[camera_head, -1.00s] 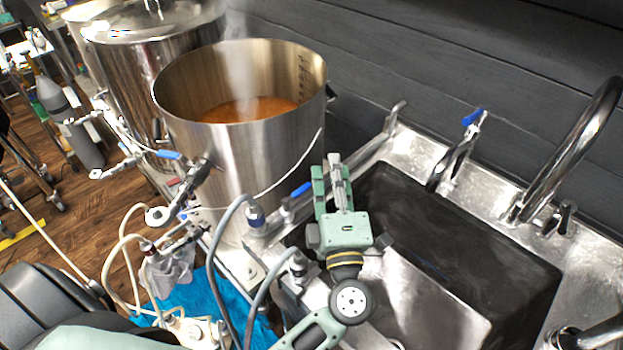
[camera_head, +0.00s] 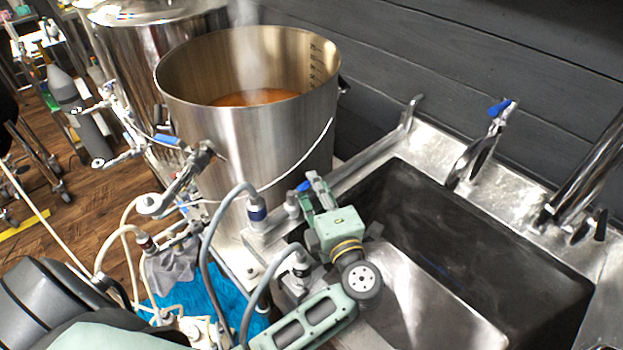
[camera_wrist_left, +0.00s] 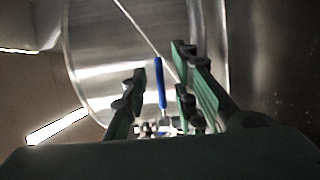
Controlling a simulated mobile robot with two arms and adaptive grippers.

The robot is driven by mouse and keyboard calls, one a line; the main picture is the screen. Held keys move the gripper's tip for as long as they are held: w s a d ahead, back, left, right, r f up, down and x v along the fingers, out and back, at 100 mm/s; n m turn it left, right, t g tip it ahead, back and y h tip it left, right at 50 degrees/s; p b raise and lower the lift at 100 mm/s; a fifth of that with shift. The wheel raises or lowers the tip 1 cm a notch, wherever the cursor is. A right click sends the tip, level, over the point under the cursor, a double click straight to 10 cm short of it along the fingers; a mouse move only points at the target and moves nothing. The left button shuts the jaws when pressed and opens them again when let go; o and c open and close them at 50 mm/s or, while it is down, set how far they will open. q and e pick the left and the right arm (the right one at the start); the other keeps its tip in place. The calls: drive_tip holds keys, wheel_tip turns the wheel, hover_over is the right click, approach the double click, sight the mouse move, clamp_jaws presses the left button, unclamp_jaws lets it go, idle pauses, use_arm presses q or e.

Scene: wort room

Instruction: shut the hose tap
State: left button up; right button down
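The hose tap shows as a blue lever (camera_head: 304,186) on metal fittings beside the grey hoses, between the steel pot and the sink. My left gripper (camera_head: 315,185) is at this lever, its fingers pointing toward the pot and partly covering the tap. In the left wrist view the blue lever (camera_wrist_left: 161,82) stands in the gap between the two green fingers (camera_wrist_left: 160,88), with room visible on both sides. The left gripper is open. Whether a finger touches the lever cannot be told. My right gripper is not in view.
A steaming steel pot (camera_head: 250,140) of brown liquid stands just beyond the gripper. Grey hoses (camera_head: 213,230) loop close on its left. The dark sink basin (camera_head: 460,240) is open on the right. Other blue levers show on the pot valve (camera_head: 168,140) and sink-back tap (camera_head: 500,107).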

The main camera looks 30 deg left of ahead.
use_arm(q)
drive_tip(key=shift+x, duration=1.25)
clamp_jaws()
